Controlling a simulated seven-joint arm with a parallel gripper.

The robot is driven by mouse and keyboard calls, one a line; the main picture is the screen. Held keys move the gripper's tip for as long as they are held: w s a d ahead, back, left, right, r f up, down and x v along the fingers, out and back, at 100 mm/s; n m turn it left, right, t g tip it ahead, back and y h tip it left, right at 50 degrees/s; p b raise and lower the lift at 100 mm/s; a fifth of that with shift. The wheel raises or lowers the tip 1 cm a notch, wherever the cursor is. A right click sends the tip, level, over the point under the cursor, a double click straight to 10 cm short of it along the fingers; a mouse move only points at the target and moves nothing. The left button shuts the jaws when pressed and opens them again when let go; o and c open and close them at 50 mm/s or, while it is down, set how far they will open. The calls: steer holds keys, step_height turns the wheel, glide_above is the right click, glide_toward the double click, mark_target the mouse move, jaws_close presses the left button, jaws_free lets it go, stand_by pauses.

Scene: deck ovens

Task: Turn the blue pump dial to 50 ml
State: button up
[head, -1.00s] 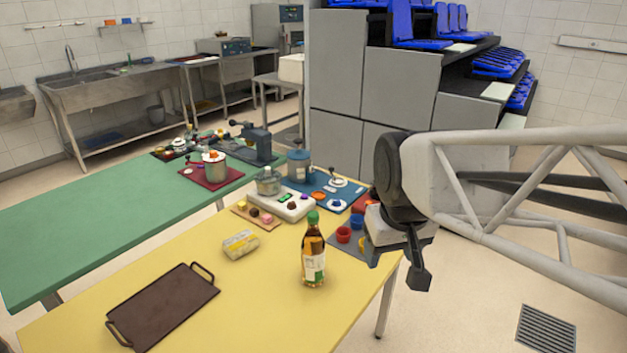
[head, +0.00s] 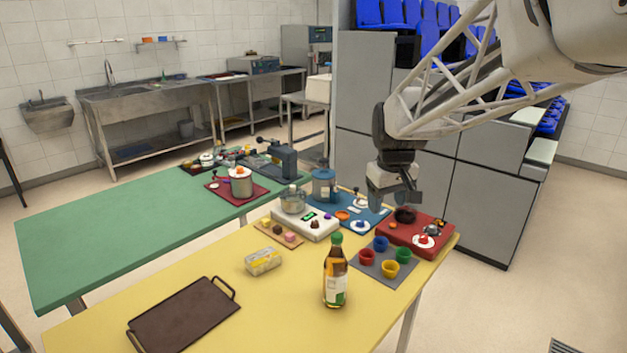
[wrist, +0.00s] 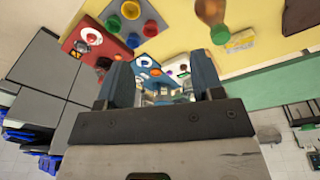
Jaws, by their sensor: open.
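The blue pump unit stands at the far side of the yellow table, with a blue base plate (head: 378,217) and a blue-grey jar (head: 323,184). Its plate carries an orange knob (head: 342,215) and white round dials (head: 362,227); their markings are too small to read. My gripper (head: 392,202) is open and empty, above the plate's right end, apart from the dials. Its two blue-grey fingers frame the view in the wrist camera (wrist: 162,78). They hide part of the unit.
A red panel (head: 395,237) with a white dial stands right of the pump. In front are a grey mat (head: 378,279) with coloured cups and a tall bottle (head: 336,275). A white scale (head: 318,233) stands to the left. The yellow table's front middle is clear.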

steer(key=w+f+n, duration=0.2)
steer(key=w+f, duration=0.2)
steer(key=w, duration=0.8)
steer(key=n+g, duration=0.2)
steer(key=n, duration=0.1)
glide_above(361, 221)
steer(key=f, duration=1.8)
steer(key=shift+s+a+f, duration=0.1)
steer(key=shift+s+f, duration=0.15)
steer(key=shift+f, duration=0.1)
steer(key=shift+w+f, duration=0.35)
steer(key=shift+f, duration=0.05)
steer(key=shift+f, duration=3.9)
steer(key=shift+c, duration=0.4)
